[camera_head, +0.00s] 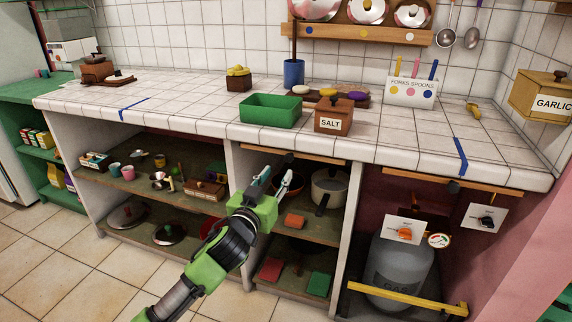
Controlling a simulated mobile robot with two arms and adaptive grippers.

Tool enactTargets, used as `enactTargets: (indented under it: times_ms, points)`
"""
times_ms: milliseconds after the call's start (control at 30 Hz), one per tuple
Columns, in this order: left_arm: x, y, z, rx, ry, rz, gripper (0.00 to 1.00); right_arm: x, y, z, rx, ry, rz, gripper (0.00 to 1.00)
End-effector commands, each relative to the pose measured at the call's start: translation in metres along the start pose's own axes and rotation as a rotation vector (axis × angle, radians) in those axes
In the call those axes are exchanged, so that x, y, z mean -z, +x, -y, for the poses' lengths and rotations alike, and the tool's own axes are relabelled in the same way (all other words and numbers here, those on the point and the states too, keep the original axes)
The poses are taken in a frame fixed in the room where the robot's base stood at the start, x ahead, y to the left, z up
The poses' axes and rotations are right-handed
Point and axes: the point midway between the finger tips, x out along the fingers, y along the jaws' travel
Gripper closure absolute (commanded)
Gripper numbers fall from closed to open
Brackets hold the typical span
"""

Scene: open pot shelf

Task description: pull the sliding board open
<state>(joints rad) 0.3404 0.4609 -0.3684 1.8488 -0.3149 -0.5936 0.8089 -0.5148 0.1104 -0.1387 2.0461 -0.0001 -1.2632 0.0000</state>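My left gripper (279,182) is green and black, in the middle of the head view, in front of the middle bay under the counter. Its two fingers are spread apart with nothing between them. A shelf board (315,227) in that bay bears a pot with a dark handle (330,186) and an orange block (294,220). A thin wooden strip (300,152) runs under the counter's front edge above the bay, just beyond the fingertips. I cannot tell surely which is the sliding board; no gap shows it pulled out. My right gripper is not in view.
The tiled counter (190,107) carries a green bin (270,111) and a salt box (333,116). White uprights flank the middle bay. On the right are a gas bottle (400,270) and a yellow bar (405,300). Floor at the lower left is clear.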

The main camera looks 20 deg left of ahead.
Motion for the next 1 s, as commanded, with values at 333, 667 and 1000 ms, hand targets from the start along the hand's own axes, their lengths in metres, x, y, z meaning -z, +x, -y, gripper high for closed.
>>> enactTargets:
  times_ms: [333, 667, 1000]
  points:
    - [-0.001, 0.063, 0.0, 0.0, -0.001, 0.0, 0.67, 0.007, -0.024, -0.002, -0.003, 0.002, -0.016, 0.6]
    - [-0.001, 0.082, 0.0, -0.001, -0.001, 0.0, 0.67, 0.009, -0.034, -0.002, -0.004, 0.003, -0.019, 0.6]
    - [-0.001, 0.082, 0.0, -0.001, -0.001, 0.001, 0.95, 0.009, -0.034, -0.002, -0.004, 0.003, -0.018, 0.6]
